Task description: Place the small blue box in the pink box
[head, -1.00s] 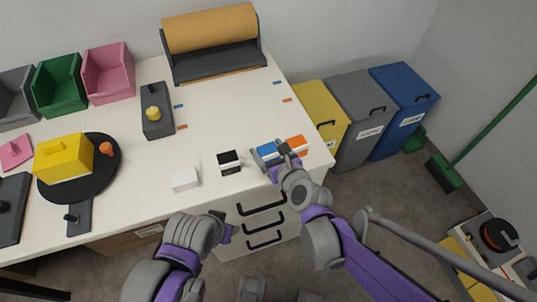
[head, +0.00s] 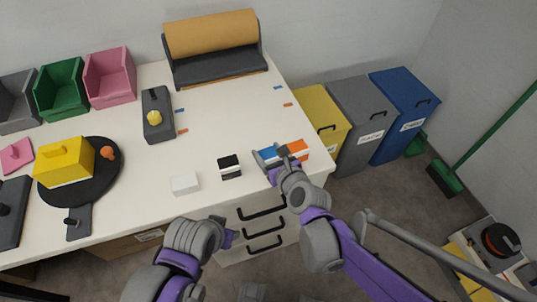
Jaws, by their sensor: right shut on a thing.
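The small blue box (head: 268,153) is near the right front of the white table, left of a small orange-and-white box (head: 298,149). My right gripper (head: 272,158) is shut on the blue box, with a finger on each side of it. Its fingers hide part of the box, and I cannot tell whether the box is off the table. The pink box (head: 122,88) is an open-topped bin at the back left of the table, and I see nothing in it. My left gripper (head: 224,230) is low in front of the drawers, its fingers unclear.
A black-and-white box (head: 229,167) and a white box (head: 185,184) stand left of the blue box. A dark holder with a yellow knob (head: 154,118) and a paper roll stand (head: 212,45) are farther back. A green bin (head: 62,90) adjoins the pink box. The table's middle is clear.

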